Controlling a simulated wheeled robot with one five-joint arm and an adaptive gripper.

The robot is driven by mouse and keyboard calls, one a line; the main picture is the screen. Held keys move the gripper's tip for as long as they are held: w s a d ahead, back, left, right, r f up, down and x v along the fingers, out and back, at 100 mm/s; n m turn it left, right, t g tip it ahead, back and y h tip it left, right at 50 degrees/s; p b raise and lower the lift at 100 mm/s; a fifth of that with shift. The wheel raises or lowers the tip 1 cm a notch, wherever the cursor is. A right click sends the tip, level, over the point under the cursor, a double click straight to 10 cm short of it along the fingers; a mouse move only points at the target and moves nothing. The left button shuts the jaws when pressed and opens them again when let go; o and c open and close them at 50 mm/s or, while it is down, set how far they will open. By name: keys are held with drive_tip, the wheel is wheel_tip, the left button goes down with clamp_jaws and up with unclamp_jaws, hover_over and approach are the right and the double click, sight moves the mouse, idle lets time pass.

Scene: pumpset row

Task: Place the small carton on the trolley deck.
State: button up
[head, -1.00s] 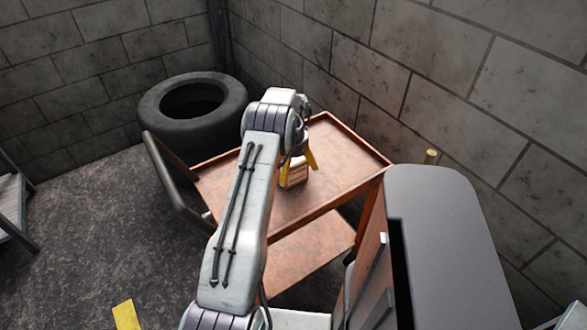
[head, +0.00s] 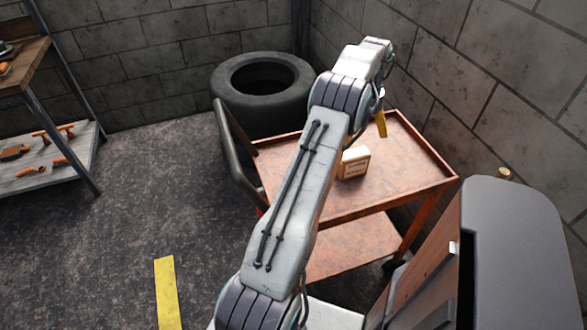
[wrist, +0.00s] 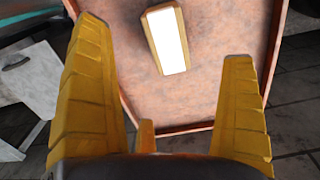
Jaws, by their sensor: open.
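The small carton (head: 354,163) is a cream and tan box with dark print on its side. It stands on the upper deck of the rust-orange trolley (head: 420,176), just right of my forearm in the head view. In the wrist view the carton (wrist: 167,40) shows a bright white top and rests on the brown deck (wrist: 215,45). My gripper (head: 381,122) is mostly hidden behind my wrist in the head view, with one yellow finger showing above the deck. In the wrist view its yellow fingers (wrist: 172,95) are spread wide and empty, apart from the carton.
A black tyre (head: 262,88) lies behind the trolley by the block wall. The trolley's dark handle (head: 236,155) is on its left. A shelf (head: 50,150) with orange tools stands at far left. A grey-topped cabinet (head: 515,230) is at right. Open floor lies left.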

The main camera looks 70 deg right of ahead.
drive_tip(key=w+a+r+n+h, duration=0.1)
drive_tip(key=w+a+r+n, duration=0.3)
drive_tip(key=w, duration=0.6)
drive_tip(key=w+a+r+n, duration=0.3)
drive_tip(key=w+a+r, duration=0.2)
drive_tip(key=w, duration=0.5)
drive_tip(key=w+a+r+n, duration=0.1)
drive_tip(key=w+a, duration=0.2)
drive_tip(key=a, duration=0.1)
drive_tip(key=w+a+r+n, duration=0.2)
drive_tip(key=w+a, duration=0.1)
drive_tip(key=a, duration=0.1)
drive_tip(key=w+a+r+n, duration=0.1)
drive_tip(key=w+a+n, duration=0.1)
drive_tip(key=a, duration=0.3)
drive_tip(key=shift+w+a+r+t, duration=0.15)
drive_tip(key=shift+w+t, duration=0.25)
drive_tip(key=shift+w, duration=0.4)
drive_tip(key=w+a+r+n+t, duration=0.15)
drive_tip(key=a+n, duration=0.65)
drive_tip(key=a, duration=1.1)
drive_tip(key=s+a+f+n, duration=0.1)
drive_tip(key=s+a+n, duration=0.3)
drive_tip(key=a, duration=0.3)
drive_tip(key=s+a+f+n, duration=0.2)
drive_tip(key=s+a+n, duration=0.2)
drive_tip(key=a, duration=0.3)
drive_tip(key=shift+s+a+f+t+y, duration=0.2)
drive_tip(key=shift+s+t+y, duration=0.25)
drive_tip(key=shift+s, duration=0.3)
